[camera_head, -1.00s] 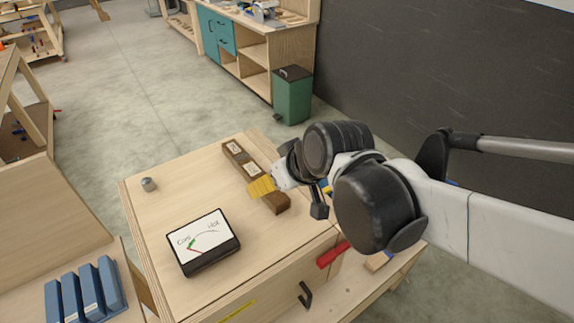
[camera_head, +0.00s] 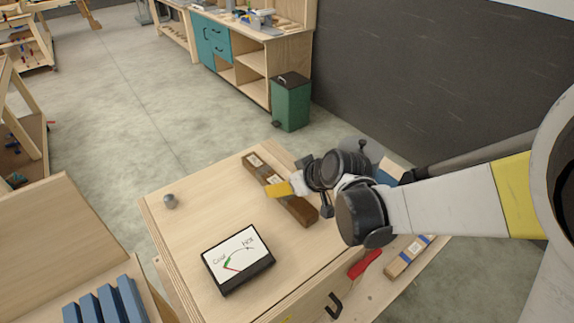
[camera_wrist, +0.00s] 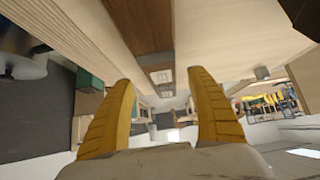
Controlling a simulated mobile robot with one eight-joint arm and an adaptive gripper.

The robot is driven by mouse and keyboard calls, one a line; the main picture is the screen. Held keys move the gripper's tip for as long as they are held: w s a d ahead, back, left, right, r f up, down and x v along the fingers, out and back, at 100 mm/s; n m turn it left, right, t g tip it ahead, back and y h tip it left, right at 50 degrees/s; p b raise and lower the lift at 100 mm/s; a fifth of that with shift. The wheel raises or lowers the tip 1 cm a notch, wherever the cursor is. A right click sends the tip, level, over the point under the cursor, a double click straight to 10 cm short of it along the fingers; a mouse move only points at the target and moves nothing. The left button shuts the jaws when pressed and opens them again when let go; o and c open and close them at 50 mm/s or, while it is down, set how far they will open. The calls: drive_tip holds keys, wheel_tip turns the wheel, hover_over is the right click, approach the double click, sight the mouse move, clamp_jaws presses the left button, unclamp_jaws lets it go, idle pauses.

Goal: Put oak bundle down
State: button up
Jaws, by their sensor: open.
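A long dark brown wooden bundle with pale labels, which I take to be the oak bundle (camera_head: 298,208), lies flat on the pale cabinet top. My gripper (camera_head: 283,188) is over the bundle's middle in the head view, with a yellow finger showing at its left side. In the wrist view, my gripper (camera_wrist: 164,80) has its two yellow fingers spread wide with nothing between them. The bundle (camera_wrist: 150,35) runs along the pale top there, beyond the fingertips. The gripper hides part of the bundle in the head view, and I cannot tell whether they touch.
The cabinet top (camera_head: 195,222) also holds a Cool/Hot gauge (camera_head: 238,258) and a small grey knob (camera_head: 170,201). A red-handled tool (camera_head: 364,264) and a lighter bundle with a blue band (camera_head: 405,258) lie lower right. Blue blocks (camera_head: 105,305) stand lower left.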

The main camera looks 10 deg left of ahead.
sight(276, 181)
drive_tip(key=x, duration=0.5)
drive_tip(key=shift+a, duration=0.2)
drive_tip(key=shift+d+r, duration=0.1)
drive_tip(key=shift+s, duration=0.1)
clamp_jaws()
